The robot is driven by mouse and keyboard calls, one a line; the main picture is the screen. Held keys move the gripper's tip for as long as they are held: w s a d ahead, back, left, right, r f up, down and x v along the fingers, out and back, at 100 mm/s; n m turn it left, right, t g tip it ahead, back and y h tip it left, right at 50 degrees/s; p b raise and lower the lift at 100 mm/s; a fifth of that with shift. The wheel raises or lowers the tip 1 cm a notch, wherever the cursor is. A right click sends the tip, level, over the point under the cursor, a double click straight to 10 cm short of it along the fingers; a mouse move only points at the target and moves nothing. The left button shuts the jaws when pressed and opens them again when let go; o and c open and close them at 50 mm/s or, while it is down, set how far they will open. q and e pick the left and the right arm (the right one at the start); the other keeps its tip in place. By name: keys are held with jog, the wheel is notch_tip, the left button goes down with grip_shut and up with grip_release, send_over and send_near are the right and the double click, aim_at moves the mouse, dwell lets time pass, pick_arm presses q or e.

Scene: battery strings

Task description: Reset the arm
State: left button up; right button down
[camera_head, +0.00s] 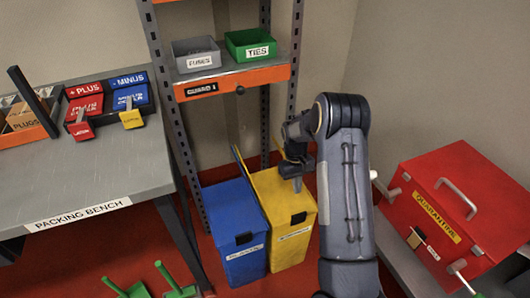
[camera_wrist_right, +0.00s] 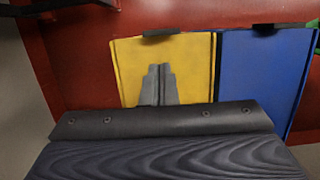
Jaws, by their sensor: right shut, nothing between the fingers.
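My right arm (camera_head: 345,180) rises from the bottom of the head view, bends at the top, and reaches left. Its gripper (camera_head: 297,182) hangs over the yellow bin (camera_head: 290,240), in front of its upper part. In the right wrist view the two grey fingers (camera_wrist_right: 158,70) are together with nothing between them, seen against the yellow bin (camera_wrist_right: 190,55). I cannot tell how far apart the gripper and bin are. My left gripper is not in view.
A blue bin (camera_head: 238,225) stands left of the yellow one. Above is a shelf with a grey FUSES bin (camera_head: 197,56) and green TIES bin (camera_head: 251,44). The packing bench (camera_head: 95,180) is left; a red QUARANTINE box (camera_head: 460,195) is right. Green handles (camera_head: 175,283) show low on the left.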

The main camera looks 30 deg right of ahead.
jog(key=s+a+r+t+y, duration=0.15)
jog(key=s+a+r, duration=0.25)
jog(key=r, duration=0.5)
jog(key=s+a+r+t+y, duration=0.1)
jog(key=s+a+r+t, duration=0.25)
jog(key=r, duration=0.65)
jog(key=s+a+r+t+y, duration=0.1)
jog(key=s+a+r+t, duration=0.15)
jog(key=s+a, duration=0.45)
jog(key=s+a+r+t, duration=0.1)
jog(key=s+a+r, duration=0.25)
jog(key=s, duration=0.65)
notch_tip(320, 180, up, 12)
jog(key=a+p, duration=0.1)
jog(key=p, duration=1.2)
